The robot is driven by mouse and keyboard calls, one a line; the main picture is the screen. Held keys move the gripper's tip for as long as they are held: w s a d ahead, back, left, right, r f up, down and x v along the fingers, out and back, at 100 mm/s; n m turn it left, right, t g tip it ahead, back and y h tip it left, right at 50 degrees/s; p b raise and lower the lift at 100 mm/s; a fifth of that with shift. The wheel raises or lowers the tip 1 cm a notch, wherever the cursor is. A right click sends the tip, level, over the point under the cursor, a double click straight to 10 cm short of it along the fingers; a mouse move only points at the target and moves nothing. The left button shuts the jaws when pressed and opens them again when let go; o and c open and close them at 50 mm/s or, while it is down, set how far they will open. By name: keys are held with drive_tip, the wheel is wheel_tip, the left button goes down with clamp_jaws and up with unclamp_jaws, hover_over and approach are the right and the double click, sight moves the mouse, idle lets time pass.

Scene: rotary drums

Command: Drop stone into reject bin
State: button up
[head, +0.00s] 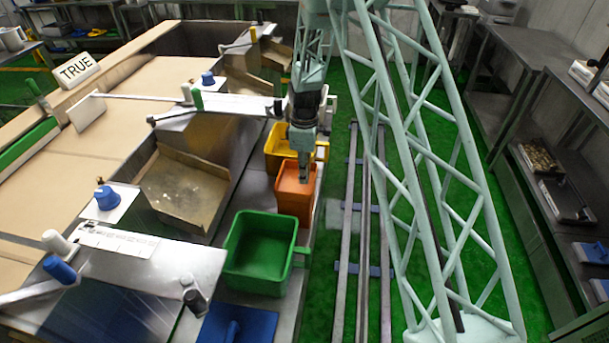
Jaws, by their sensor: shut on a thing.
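My gripper (304,176) points down over the orange bin (290,205), its fingertips at or just above the bin's opening. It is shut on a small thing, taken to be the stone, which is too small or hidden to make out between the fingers. A yellow bin (276,147) stands just behind the orange one, partly covered by my arm. A larger green bin (240,262) stands in front of it and looks empty. No label shows which bin is the reject bin.
Metal chutes (180,190) and lever handles (190,280) line the drum machine at left. A blue tray (237,325) lies at the front. Rails (352,250) run along the green floor to the right. Benches (545,170) stand at far right.

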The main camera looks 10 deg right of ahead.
drive_tip(key=shift+s+f+b, duration=0.15)
drive_tip(key=shift+f+b, duration=0.2)
drive_tip(key=shift+f, duration=0.35)
drive_tip(key=o, duration=0.8)
drive_tip(key=shift+f, duration=0.15)
drive_tip(key=shift+r, duration=0.2)
drive_tip(key=shift+r+p, duration=0.35)
drive_tip(key=shift+r, duration=0.25)
wheel_tip(320, 180, up, 12)
drive_tip(key=p, duration=0.2)
drive_tip(key=shift+r, duration=0.1)
idle(0.3)
